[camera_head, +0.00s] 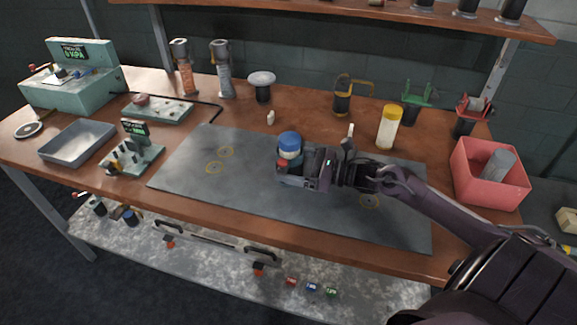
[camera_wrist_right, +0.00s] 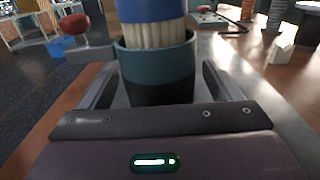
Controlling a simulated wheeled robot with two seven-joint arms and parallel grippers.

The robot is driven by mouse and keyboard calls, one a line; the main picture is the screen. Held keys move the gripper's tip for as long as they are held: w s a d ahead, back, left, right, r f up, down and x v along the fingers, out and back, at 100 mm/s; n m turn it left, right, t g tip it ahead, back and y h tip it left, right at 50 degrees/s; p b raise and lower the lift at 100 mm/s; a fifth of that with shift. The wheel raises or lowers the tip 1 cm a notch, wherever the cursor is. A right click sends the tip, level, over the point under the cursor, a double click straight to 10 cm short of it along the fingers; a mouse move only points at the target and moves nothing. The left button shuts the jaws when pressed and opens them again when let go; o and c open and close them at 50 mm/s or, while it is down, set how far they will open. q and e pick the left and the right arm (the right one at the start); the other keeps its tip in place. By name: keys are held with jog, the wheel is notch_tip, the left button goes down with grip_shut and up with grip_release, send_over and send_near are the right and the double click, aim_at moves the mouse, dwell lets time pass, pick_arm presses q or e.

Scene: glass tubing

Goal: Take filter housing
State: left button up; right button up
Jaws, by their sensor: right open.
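The filter housing shows as a dark teal cup (camera_wrist_right: 158,70) in the right wrist view. A white pleated filter (camera_wrist_right: 153,34) with a blue cap (camera_wrist_right: 150,10) stands in it. In the head view the blue cap (camera_head: 289,141) shows near the middle of the grey mat; my gripper hides most of the cup. A grey block with a red knob (camera_wrist_right: 75,28) sits at the cup's left side. My right gripper (camera_head: 284,170) is at the housing, its open fingers on both sides of the cup, with gaps visible. My left gripper is not in view.
The grey mat (camera_head: 240,187) has yellow rings and clear room on its left. A yellow-capped jar (camera_head: 389,128) and a red bin (camera_head: 464,187) stand to the right. A small gauge stand (camera_head: 135,150) and a grey tray (camera_head: 77,142) are at left.

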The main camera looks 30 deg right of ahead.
jog(key=shift+w+a, duration=0.25)
jog(key=shift+w, duration=0.05)
jog(key=c, duration=1.1)
jog(key=shift+c, duration=0.2)
